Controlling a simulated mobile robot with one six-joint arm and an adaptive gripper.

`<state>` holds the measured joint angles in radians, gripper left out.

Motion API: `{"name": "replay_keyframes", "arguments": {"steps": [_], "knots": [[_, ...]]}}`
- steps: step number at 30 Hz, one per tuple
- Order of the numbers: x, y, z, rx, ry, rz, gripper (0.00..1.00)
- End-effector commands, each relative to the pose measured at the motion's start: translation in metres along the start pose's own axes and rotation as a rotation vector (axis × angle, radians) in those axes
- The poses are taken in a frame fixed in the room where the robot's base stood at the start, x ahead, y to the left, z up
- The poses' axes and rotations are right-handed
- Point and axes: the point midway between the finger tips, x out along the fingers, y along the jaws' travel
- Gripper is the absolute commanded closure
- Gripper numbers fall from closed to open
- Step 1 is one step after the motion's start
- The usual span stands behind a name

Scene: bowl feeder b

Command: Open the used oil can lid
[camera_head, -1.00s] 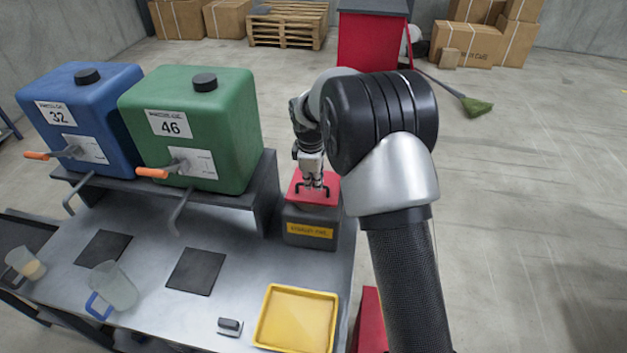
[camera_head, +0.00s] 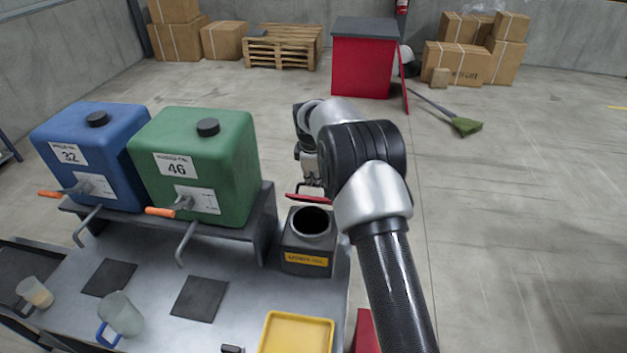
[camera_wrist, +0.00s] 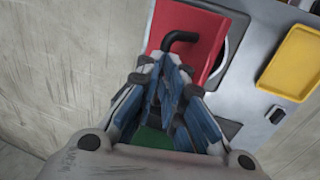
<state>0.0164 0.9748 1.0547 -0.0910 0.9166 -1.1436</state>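The used oil can (camera_head: 305,262) is a dark grey box with a yellow label, standing at the right end of the metal bench. Its round dark mouth (camera_head: 313,221) is uncovered. The red lid (camera_head: 303,197) is up behind the mouth, seen nearly edge-on; I cannot tell if it still joins the can. My gripper (camera_head: 311,184) is at the lid, partly hidden by my arm. In the wrist view my gripper's fingers (camera_wrist: 165,65) are close together on the black handle (camera_wrist: 183,38) of the red lid (camera_wrist: 200,22). The exact grip is partly hidden.
A blue drum (camera_head: 88,155) and a green drum (camera_head: 195,165) with orange-handled taps stand on a raised shelf to the left. A yellow tray (camera_head: 297,318) lies in front of the can. Clear jugs (camera_head: 122,315) stand at the front left. Open floor is on the right.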

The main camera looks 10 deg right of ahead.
Motion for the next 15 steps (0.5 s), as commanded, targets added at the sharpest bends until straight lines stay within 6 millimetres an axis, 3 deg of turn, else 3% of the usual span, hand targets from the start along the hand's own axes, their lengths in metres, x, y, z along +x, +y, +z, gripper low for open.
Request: {"name": "replay_keyframes", "arguments": {"steps": [1, 6, 15], "knots": [[0.0144, -0.0087, 0.0035, -0.003, -0.01, -0.022, 0.81], [0.0142, -0.0084, 0.0036, -0.002, -0.01, -0.021, 0.7], [0.0122, -0.0073, 0.0032, -0.001, -0.009, -0.019, 0.7]]}}
